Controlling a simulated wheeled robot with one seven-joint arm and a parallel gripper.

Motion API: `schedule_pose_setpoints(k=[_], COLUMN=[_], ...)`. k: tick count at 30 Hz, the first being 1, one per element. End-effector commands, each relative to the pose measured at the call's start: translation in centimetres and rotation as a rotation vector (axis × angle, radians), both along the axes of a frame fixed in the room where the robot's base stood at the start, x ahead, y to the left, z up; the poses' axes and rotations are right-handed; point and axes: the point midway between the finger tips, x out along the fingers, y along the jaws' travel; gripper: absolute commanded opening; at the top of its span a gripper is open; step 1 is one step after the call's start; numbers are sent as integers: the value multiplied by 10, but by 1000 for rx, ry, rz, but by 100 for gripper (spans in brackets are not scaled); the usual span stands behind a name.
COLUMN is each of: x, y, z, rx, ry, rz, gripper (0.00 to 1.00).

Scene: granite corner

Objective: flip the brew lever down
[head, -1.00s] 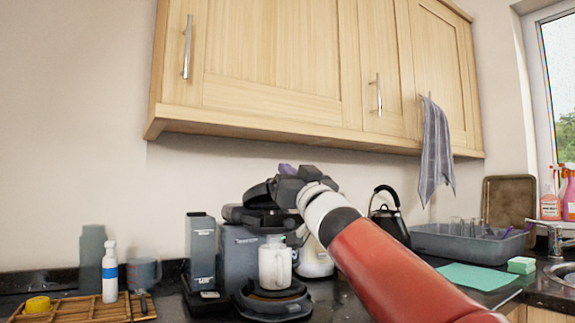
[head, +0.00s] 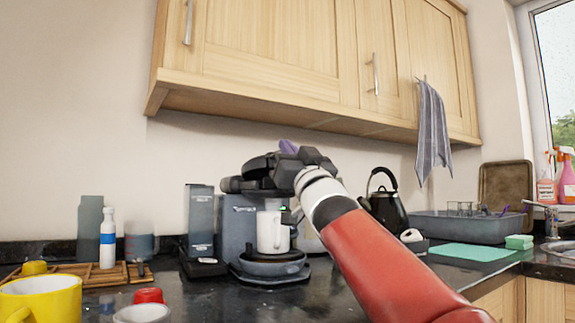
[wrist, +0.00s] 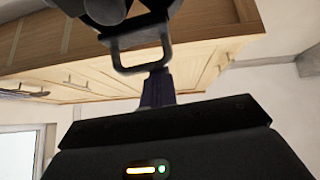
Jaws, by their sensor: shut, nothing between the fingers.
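The coffee machine (head: 237,225) is grey and black and stands on the counter against the wall. A white mug (head: 272,232) stands under its head. My gripper (head: 287,147) is over the machine's top right, with a purple finger showing against the wall; the dark wrist hides part of the machine. In the wrist view the purple fingers of my gripper (wrist: 156,78) are together and empty. Their tips are close to a black loop-shaped handle (wrist: 142,62), which seems to be the brew lever, raised. I cannot tell whether they touch it.
Wall cabinets (head: 300,60) hang above. A kettle (head: 386,205) and a grey dish tub (head: 455,228) stand to the right. A bottle (head: 107,240) stands on a wooden board on the left. A yellow mug (head: 45,300) and a red-lidded jar (head: 145,305) are at front left.

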Motion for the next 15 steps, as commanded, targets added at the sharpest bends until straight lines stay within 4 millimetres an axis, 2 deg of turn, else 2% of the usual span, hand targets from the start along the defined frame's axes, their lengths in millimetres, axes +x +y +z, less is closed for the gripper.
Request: schedule_pose_setpoints(k=[1, 10, 15], x=[0, -5, -6], y=[0, -4, -4], z=[-15, -40, -46], rx=[8, 46, 44], ry=[-15, -77, -77], rz=[0, -3, -3], gripper=[0, 0, 0])
